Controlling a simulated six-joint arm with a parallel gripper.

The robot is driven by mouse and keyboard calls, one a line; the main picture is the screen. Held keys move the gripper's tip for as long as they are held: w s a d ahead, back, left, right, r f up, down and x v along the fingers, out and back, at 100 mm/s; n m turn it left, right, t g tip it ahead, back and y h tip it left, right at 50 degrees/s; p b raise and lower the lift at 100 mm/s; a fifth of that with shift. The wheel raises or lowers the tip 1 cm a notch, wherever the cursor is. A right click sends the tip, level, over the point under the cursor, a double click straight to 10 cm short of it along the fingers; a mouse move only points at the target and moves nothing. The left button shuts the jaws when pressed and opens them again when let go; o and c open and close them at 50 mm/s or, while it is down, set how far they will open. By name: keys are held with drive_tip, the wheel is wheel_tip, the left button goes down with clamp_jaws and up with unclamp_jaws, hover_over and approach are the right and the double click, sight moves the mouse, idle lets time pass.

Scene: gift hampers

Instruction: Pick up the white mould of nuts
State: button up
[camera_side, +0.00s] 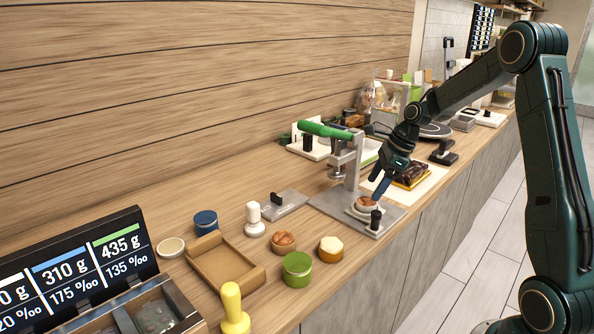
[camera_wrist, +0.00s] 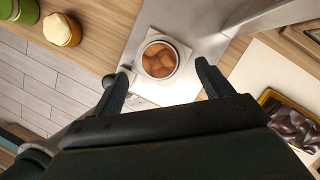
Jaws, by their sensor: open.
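The white mould of nuts (camera_side: 359,211) is a small round white cup with brown nuts in it. It stands on the grey base plate (camera_side: 326,207) of the press. In the wrist view the mould (camera_wrist: 160,74) sits just ahead of my fingertips, roughly centred between them. My gripper (camera_side: 378,192) points down, close above the mould and beside the press column. It also shows in the wrist view (camera_wrist: 162,76), with its two dark fingers apart and nothing between them. I cannot tell the exact height of the fingertips over the mould.
The press (camera_side: 348,160) with its green handle (camera_side: 325,129) stands right behind the mould. A small black knob (camera_side: 375,220) is close in front. A chocolate tray (camera_side: 412,174) lies to the right. Jars, a green tin (camera_side: 298,269) and a wooden tray (camera_side: 208,262) stand to the left.

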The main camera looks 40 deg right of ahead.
sight(365, 201)
drive_tip(key=shift+x, duration=2.6)
drive_tip(key=shift+s+a, duration=0.15)
drive_tip(key=c, duration=1.1)
